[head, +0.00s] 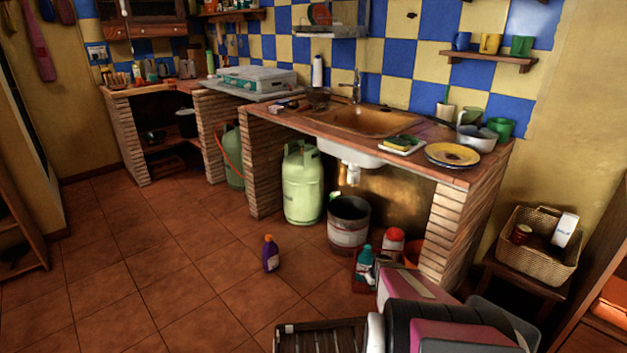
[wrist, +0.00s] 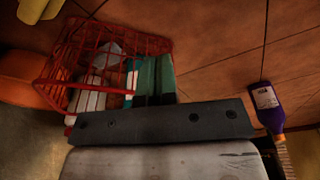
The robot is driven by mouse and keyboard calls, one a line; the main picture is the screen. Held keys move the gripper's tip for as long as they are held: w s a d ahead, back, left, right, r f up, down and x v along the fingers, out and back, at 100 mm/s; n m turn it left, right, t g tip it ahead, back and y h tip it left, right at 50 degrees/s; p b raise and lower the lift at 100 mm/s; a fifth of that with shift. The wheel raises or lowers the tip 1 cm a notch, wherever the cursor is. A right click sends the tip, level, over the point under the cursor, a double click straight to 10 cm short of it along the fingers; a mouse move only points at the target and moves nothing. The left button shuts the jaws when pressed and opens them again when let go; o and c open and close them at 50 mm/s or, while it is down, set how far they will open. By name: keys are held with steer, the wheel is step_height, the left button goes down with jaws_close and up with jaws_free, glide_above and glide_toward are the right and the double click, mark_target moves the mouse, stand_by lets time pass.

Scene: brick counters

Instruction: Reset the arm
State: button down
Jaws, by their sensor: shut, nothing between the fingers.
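My arm (head: 440,320) reaches in from the bottom right of the head view, low in front of the counter. In the wrist view my gripper (wrist: 153,101) shows as a dark grey bar with its fingers together at the middle. It is shut and empty. Past it lies a red wire basket (wrist: 62,75) holding several bottles and packs. A purple bottle (wrist: 264,100) stands on the floor to the right in that view. In the head view the purple bottle (head: 270,254) stands on the tiles, apart from my arm.
The brick counter (head: 450,232) with the sink (head: 375,120) stands behind my arm. Under it are a green gas cylinder (head: 302,190) and a metal bucket (head: 348,225). A wicker basket (head: 520,265) sits on a low stool at right. The tiled floor at left is clear.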

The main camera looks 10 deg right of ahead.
steer(key=s+a+r+m, duration=0.1)
steer(key=s+a+r, duration=0.4)
steer(key=r, duration=0.7)
steer(key=s+a+r+m+g, duration=0.1)
steer(key=s+a+r, duration=0.5)
steer(key=r, duration=0.6)
steer(key=s+a+r+m, duration=0.1)
steer(key=s+a+r, duration=0.5)
steer(key=r, duration=0.6)
steer(key=shift+s+a+r+g, duration=0.25)
steer(key=shift+a+g, duration=0.15)
steer(key=shift+a, duration=0.75)
